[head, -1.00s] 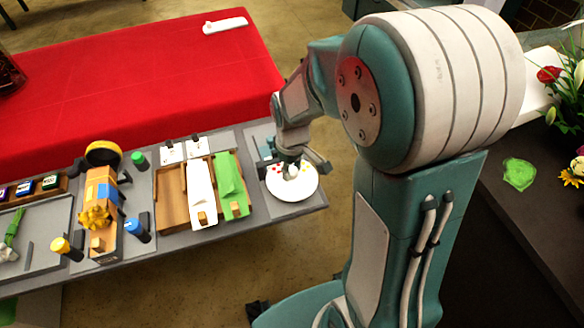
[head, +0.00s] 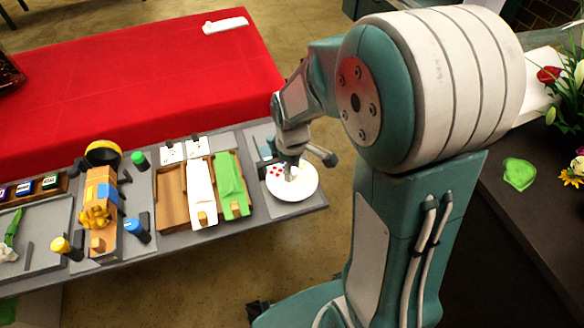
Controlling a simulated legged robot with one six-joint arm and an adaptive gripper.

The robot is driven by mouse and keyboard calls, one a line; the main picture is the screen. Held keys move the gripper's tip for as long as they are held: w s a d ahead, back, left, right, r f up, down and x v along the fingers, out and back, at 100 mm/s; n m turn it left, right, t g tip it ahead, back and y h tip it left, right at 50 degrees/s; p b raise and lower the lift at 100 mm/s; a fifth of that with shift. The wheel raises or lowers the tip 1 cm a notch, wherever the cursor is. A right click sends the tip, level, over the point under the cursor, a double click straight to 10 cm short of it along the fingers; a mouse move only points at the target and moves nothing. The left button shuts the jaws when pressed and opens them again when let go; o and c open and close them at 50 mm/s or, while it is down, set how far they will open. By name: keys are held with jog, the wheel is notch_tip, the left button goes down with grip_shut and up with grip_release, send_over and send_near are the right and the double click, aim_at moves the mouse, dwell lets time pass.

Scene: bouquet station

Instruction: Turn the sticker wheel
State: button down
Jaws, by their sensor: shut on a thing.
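The sticker wheel (head: 303,187) is a round white disc lying flat at the right end of the grey table. Red stickers show near its left edge. My gripper (head: 291,172) points down over the wheel's middle and is shut on its centre. The gripper hides the part it holds and some of the wheel's far side.
A green paper piece (head: 232,186) and a white one (head: 202,192) lie in wooden holders left of the wheel. A ribbon stand (head: 98,205) and coloured bottles stand farther left. A red-covered table (head: 140,80) is behind.

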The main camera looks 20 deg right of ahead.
jog(key=shift+c, duration=1.7)
grip_release()
notch_tip(320, 180, up, 12)
jog(key=shift+w+a+f, duration=0.1)
jog(key=s+r+m+t, duration=0.2)
jog(key=s+r+m, duration=0.1)
jog(key=s, duration=0.4)
jog(key=s+r+m+t, duration=0.3)
jog(key=s+m, duration=0.3)
jog(key=s, duration=0.1)
jog(key=shift+s+r+t, duration=0.25)
jog(key=shift+t, duration=0.05)
